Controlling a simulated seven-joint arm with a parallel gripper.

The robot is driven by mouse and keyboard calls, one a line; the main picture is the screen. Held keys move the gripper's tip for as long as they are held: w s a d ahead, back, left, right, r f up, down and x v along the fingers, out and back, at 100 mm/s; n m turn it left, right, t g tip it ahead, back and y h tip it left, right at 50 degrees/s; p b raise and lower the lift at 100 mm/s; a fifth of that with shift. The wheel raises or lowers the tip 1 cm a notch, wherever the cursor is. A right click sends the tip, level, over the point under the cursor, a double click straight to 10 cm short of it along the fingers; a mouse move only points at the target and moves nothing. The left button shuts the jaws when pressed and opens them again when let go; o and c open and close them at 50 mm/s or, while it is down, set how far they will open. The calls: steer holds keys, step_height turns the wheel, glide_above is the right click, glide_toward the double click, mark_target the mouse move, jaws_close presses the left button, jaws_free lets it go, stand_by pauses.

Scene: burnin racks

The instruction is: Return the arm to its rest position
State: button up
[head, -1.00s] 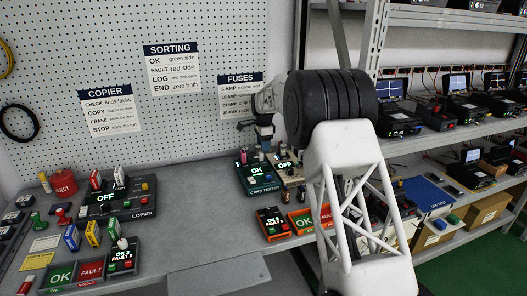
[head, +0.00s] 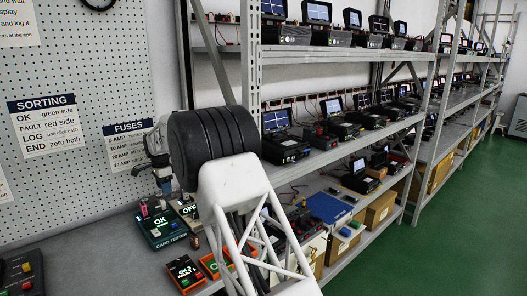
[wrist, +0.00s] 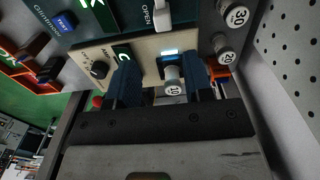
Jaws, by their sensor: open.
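My arm reaches over the bench (head: 110,250) in the head view, with my white lattice link and black ribbed joint in front. My gripper (head: 165,188) points down just behind the card tester (head: 163,230), whose green screen reads OK. In the wrist view my gripper (wrist: 162,75) is open, with its two dark blue fingers apart. A pale fuse cap (wrist: 173,88) marked 10 shows between the fingers. I cannot tell whether they touch it.
A beige panel with a dial (wrist: 99,69) lies close by the fingers. More fuse caps (wrist: 236,17) stand beside it. The pegboard (head: 90,120) rises behind the bench. Shelves of black devices (head: 285,147) stand on the right, with open green floor (head: 470,220) beyond.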

steer(key=s+d+r+n, duration=0.1)
steer(key=s+d+r, duration=0.65)
steer(key=d, duration=0.65)
steer(key=s+d+r+n, duration=0.1)
steer(key=s+d+r, duration=0.6)
steer(key=d, duration=0.8)
steer(key=s+d+r+n, duration=0.1)
steer(key=s+d+r, duration=0.65)
steer(key=d, duration=0.65)
steer(key=s+d+f+n+t, duration=0.1)
steer(key=s+d+n, duration=0.1)
steer(key=s+d, duration=0.6)
steer(key=s+d+f+n, duration=0.1)
steer(key=s+d, duration=0.6)
steer(key=s, duration=0.4)
steer(key=s+d+f+n, duration=0.1)
steer(key=s+d+f, duration=0.2)
steer(key=s, duration=0.6)
steer(key=s+d+f+n+t, duration=0.1)
steer(key=s+d+f, duration=0.3)
steer(key=s, duration=0.5)
steer(key=shift+s+d+f+n+t, duration=0.2)
steer(key=shift+s+d+n+t, duration=0.15)
steer(key=shift+d, duration=0.2)
